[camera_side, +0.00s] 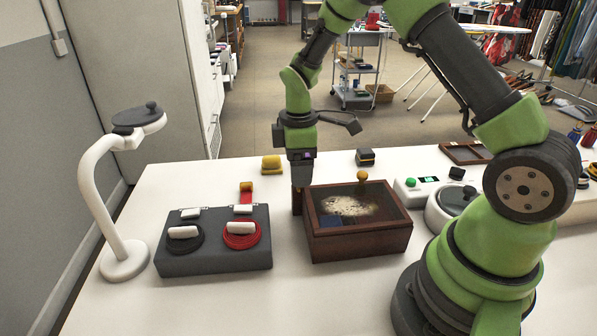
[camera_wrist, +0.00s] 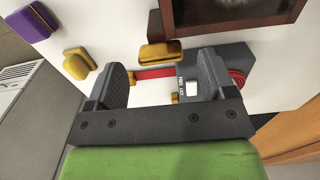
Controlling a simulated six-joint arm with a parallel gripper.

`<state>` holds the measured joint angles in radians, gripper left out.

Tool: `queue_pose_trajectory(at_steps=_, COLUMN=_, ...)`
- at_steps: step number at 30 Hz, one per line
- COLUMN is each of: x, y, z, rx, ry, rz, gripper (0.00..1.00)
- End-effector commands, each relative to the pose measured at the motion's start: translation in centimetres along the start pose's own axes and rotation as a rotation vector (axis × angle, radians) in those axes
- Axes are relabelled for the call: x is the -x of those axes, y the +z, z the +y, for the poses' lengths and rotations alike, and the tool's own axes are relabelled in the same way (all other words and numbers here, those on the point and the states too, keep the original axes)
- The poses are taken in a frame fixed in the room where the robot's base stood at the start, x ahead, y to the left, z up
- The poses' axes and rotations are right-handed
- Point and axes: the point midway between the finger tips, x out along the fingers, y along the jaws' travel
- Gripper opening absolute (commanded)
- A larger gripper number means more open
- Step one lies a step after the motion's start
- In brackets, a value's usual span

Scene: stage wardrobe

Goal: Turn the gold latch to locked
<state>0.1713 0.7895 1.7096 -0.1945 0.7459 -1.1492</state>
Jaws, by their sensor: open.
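My gripper (camera_side: 301,183) points down just left of the wooden box (camera_side: 360,242) with a glass lid. In the wrist view my gripper (camera_wrist: 163,70) is open, with its two fingers well apart. A gold bar, which looks like the gold latch (camera_wrist: 160,52), shows in the gap between them. It lies beside a short brown piece at the edge of the wooden box (camera_wrist: 232,26). I cannot tell whether a finger touches it. In the side view this bar is hidden by my gripper. A gold knob (camera_side: 362,175) shows at the box's back edge.
A grey case (camera_side: 215,264) with black and red coils stands left of the box. A red strap (camera_side: 246,197) runs behind it. A yellow block (camera_side: 271,164) and a dark-and-yellow block (camera_side: 365,157) lie farther back. A white lamp (camera_side: 108,190) stands at the left.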

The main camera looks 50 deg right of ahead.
Motion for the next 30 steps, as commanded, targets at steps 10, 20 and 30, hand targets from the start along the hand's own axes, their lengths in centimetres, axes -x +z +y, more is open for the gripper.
queue_pose_trajectory(at_steps=10, x=-2.0, y=0.0, z=0.0, rx=-0.001, ry=0.000, rz=0.000, gripper=0.77)
queue_pose_trajectory(at_steps=20, x=-2.0, y=0.0, z=0.0, rx=-0.001, ry=0.001, rz=0.001, gripper=0.35)
queue_pose_trajectory(at_steps=30, x=-1.9, y=0.0, z=0.0, rx=-0.026, ry=0.001, rz=0.001, gripper=0.27)
